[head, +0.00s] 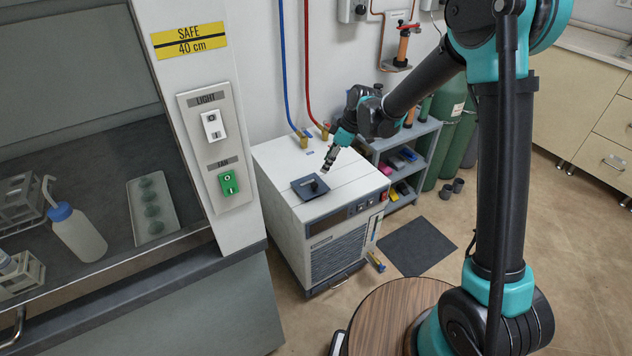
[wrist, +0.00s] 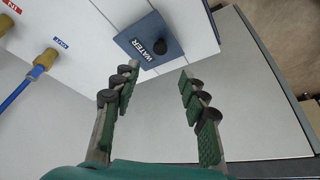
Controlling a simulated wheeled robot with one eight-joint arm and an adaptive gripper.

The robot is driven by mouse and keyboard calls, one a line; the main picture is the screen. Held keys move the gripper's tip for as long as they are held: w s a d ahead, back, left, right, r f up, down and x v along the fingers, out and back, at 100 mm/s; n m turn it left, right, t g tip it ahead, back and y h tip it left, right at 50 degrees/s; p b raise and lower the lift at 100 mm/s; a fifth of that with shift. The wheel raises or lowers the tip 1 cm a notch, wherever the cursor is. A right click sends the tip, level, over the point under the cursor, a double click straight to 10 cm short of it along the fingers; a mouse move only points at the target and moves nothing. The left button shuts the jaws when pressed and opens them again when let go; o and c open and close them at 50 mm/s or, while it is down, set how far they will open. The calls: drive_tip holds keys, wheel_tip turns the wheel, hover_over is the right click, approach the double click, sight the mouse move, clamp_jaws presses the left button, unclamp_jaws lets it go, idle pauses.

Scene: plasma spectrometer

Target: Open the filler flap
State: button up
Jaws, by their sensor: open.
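The filler flap (head: 301,193) is a dark blue-grey square plate with a black knob (head: 314,186), lying flat and closed on top of the white chiller cabinet (head: 283,163). In the wrist view the flap (wrist: 133,36) shows the word WATER beside the round knob (wrist: 160,47). My gripper (head: 328,165) is above the cabinet top, just behind the flap in the head view. In the wrist view my gripper (wrist: 159,72) is open and empty, its green-padded fingers apart, with the knob ahead of the gap between the tips. I see no contact.
Blue and red hoses (head: 283,75) run down the wall to brass fittings (head: 303,141) at the cabinet's back. A fume hood (head: 190,150) stands at left. A grey shelf (head: 412,140) and green cylinders (head: 440,140) stand right of the cabinet. A dark mat (head: 418,245) lies on the floor.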

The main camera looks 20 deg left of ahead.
sight(314, 184)
drive_tip(key=x, duration=1.1)
drive_tip(key=shift+d, duration=0.15)
drive_tip(key=shift+c, duration=0.5)
clamp_jaws()
